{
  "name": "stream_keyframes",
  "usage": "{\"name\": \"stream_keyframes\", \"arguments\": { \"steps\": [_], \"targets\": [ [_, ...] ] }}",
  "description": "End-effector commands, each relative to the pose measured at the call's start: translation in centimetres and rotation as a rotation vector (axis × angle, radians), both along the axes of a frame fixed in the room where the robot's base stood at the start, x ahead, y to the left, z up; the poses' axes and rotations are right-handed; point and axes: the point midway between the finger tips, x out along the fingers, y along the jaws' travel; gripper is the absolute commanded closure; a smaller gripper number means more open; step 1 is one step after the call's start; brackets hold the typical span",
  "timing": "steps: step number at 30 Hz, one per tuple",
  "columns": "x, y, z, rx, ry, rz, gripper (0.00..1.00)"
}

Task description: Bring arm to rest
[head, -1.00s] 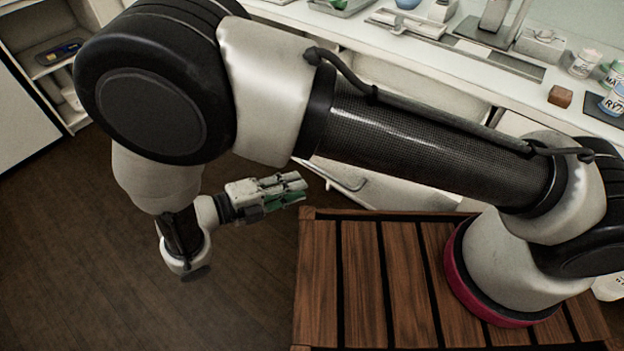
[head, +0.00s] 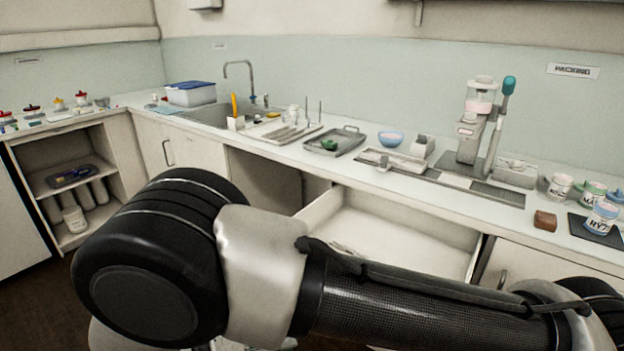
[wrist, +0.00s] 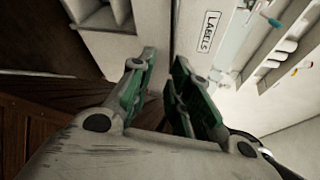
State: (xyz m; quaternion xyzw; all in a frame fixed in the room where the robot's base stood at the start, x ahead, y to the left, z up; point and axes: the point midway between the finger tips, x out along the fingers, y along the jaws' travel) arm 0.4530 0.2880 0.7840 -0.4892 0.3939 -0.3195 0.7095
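My gripper (wrist: 158,92) shows in the wrist view with its green-padded fingers apart and nothing between them. Beyond the fingers are the dark wooden floor and a white cabinet side with a LABELS sign (wrist: 209,31). In the head view my arm crosses the lower part of the picture, bent at a large black joint at left. My gripper is hidden there, below the arm and the picture edge.
An open, pale drawer (head: 400,236) juts out from under the counter (head: 350,168), just behind my arm. The counter holds a tray (head: 352,133), a blue bowl (head: 391,138), a press (head: 480,120) and several cups. An open shelf (head: 95,165) stands at left.

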Motion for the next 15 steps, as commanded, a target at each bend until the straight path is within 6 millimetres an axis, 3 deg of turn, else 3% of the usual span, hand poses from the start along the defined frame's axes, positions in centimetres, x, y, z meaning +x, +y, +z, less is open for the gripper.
{"name": "stream_keyframes", "arguments": {
  "steps": [3,5,8,15],
  "targets": [
    [-1.0,-2.4,-1.4,0.117,-0.146,-0.1,0.81],
    [-1.6,-3.3,-1.2,0.193,-0.223,-0.159,0.81],
    [-1.7,-4.6,0.5,0.34,-0.356,-0.308,0.81],
    [0.7,-8.2,6.5,0.616,-0.648,-0.751,0.81]
  ]
}}
